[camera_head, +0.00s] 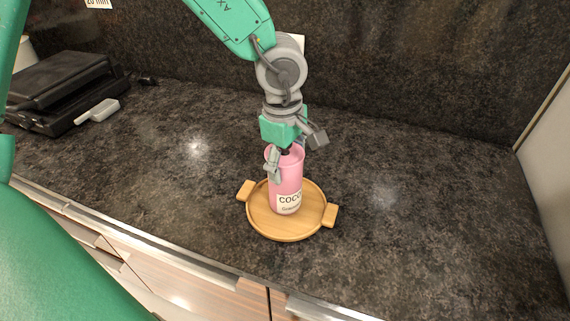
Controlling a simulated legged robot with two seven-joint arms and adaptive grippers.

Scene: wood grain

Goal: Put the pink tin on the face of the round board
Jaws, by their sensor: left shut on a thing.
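The pink tin (287,184) with a white label stands upright over the face of the round wooden board (262,222), near its middle. The board has a raised rim and two side handles. My left gripper (284,162) comes down from above and is shut on the tin's upper part, with one finger over its near left side. I cannot tell whether the tin's base touches the board. My right gripper is not in view.
A black grill-like appliance (62,88) with a pale handle (97,111) stands at the left back. The dark counter is clear right of the board. A wall (548,150) closes the right side, and drawers lie below the front edge.

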